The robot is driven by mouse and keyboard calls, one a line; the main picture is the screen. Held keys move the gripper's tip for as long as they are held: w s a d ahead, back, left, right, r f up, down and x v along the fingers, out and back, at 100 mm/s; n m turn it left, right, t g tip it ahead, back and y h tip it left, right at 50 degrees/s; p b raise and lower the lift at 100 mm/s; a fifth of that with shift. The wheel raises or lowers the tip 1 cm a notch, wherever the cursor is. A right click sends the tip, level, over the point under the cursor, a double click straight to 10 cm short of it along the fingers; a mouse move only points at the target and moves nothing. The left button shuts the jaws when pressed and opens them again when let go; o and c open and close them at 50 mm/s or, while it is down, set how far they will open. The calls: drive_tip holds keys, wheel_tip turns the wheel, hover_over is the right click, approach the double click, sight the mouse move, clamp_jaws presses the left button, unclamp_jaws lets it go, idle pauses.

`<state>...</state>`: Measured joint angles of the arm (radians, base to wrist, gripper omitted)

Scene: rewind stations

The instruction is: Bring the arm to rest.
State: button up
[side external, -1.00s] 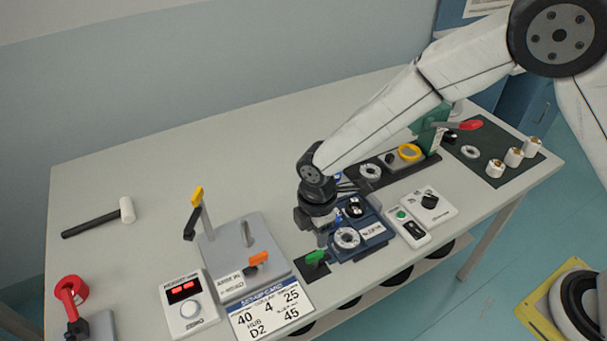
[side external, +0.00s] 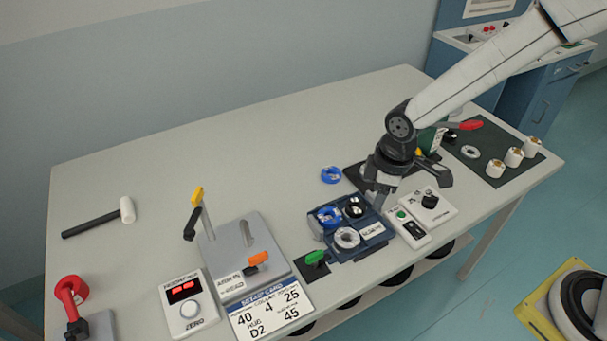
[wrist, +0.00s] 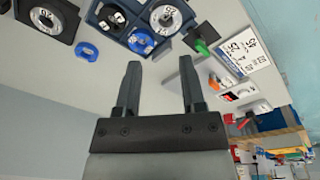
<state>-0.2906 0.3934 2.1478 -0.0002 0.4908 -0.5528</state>
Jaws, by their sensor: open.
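My gripper (side external: 405,187) is above the right part of the table, just right of and behind the blue tray. In the wrist view my gripper (wrist: 158,90) shows two dark fingers spread wide with nothing between them. The blue tray (side external: 345,252) holds a white reel, a blue reel and a dark round part. A loose blue ring (side external: 331,175) lies on the table behind the tray; it also shows in the wrist view (wrist: 87,49). My wrist hides part of the dark base behind it.
A white button box (side external: 408,227) and a knob box (side external: 430,203) stand beside the tray. A grey lever station (side external: 240,262), a display box (side external: 188,303) and a setup card (side external: 270,310) are front left. A hammer (side external: 98,217) lies far left. The table's back middle is clear.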

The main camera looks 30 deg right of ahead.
drive_tip(key=s+d+r+m+t, duration=0.1)
drive_tip(key=s+d+r+m, duration=0.2)
drive_tip(key=s+d+m, duration=0.5)
drive_tip(key=d+m, duration=0.1)
drive_tip(key=d, duration=0.2)
drive_tip(key=shift+s+r+m, duration=0.2)
drive_tip(key=shift+s+m, duration=0.1)
drive_tip(key=shift+s, duration=0.1)
idle(0.3)
